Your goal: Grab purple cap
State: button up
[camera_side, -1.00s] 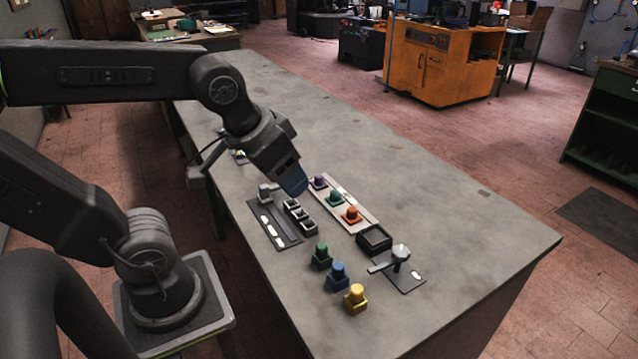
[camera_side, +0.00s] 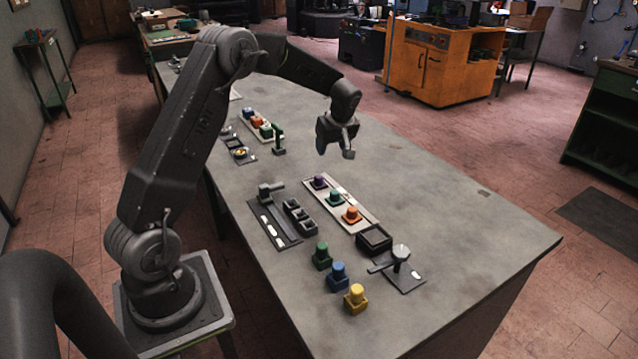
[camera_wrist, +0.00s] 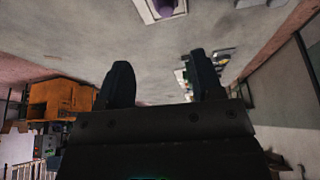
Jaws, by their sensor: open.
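The purple cap (camera_side: 319,182) sits at the far end of a pale strip (camera_side: 359,201), in line with a teal cap (camera_side: 335,197) and an orange cap (camera_side: 352,214). My gripper (camera_side: 336,150) is open and empty in the air over the table, behind and above the purple cap in the side view, and apart from it. In the wrist view my two dark fingers (camera_wrist: 160,88) stand wide apart with nothing between them. A purple piece on a pale base (camera_wrist: 166,8) shows at the top edge there, partly cut off.
Green (camera_side: 321,255), blue (camera_side: 338,277) and yellow (camera_side: 356,298) blocks stand near the front edge. A dark slotted rack (camera_side: 300,217), a black open box (camera_side: 374,240) and a lever plate (camera_side: 401,262) surround the strip. More coloured caps (camera_side: 256,122) lie far left. The table's right side is clear.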

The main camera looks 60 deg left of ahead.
send_near(319, 176)
jog(key=shift+n, duration=0.3)
jog(key=x, duration=0.4)
jog(key=shift+w+f, duration=0.35)
jog(key=shift+w, duration=0.05)
jog(key=shift+s+x, duration=0.2)
jog(key=shift+x, duration=1.15)
jog(key=shift+s+x, duration=0.2)
jog(key=shift+x, duration=1.2)
jog(key=shift+a, duration=0.15)
jog(key=c, duration=0.7)
